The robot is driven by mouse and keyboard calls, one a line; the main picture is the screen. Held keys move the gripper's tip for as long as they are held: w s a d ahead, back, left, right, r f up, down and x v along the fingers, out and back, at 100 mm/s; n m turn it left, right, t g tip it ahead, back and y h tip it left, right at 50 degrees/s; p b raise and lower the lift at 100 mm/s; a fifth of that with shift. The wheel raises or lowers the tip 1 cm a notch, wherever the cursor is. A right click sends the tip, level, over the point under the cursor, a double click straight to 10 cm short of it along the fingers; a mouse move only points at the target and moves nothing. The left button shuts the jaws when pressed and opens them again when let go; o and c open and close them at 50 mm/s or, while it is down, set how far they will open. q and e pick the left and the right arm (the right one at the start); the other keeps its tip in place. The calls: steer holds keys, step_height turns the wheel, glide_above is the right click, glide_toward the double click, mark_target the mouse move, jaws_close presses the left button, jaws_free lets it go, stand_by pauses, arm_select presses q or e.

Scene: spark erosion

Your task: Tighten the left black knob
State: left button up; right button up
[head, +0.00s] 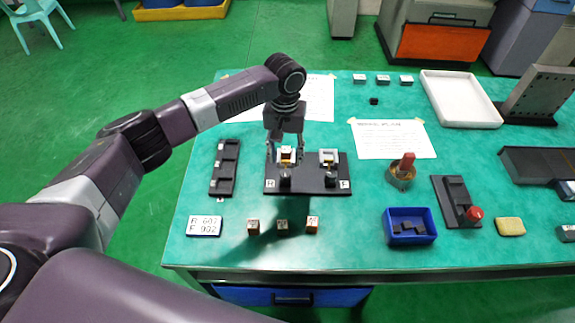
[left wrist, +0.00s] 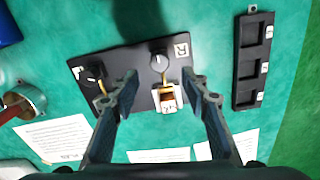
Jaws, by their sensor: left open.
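A black fixture plate (head: 308,187) lies on the green table, marked R at its left and F at its right. The left black knob (head: 285,179) stands by the R mark, in front of a metal clamp holding a small block (head: 286,156). In the left wrist view this knob (left wrist: 160,61) shows a pale mark on its top. The right knob (head: 331,180) stands by the F mark. My left gripper (head: 284,160) points down over the plate's left half. Its fingers are open and apart, with the block and knob seen between them in the left wrist view (left wrist: 160,82).
A black slotted tray (head: 224,168) lies left of the plate. Several small blocks (head: 282,225) and a number card (head: 204,226) lie in front. A blue bin (head: 410,238), a cup with a red-handled tool (head: 401,178) and paper sheets (head: 390,139) lie right.

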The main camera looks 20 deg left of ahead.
mark_target(285, 174)
arm_select(q)
steer(key=f, duration=0.2)
steer(key=f+p, duration=0.1)
steer(key=f, duration=0.3)
steer(key=shift+s+f, duration=0.25)
steer(key=shift+f, duration=0.35)
jaws_close()
arm_select(e)
steer(key=shift+s+r, duration=0.5)
steer(key=shift+r, duration=0.3)
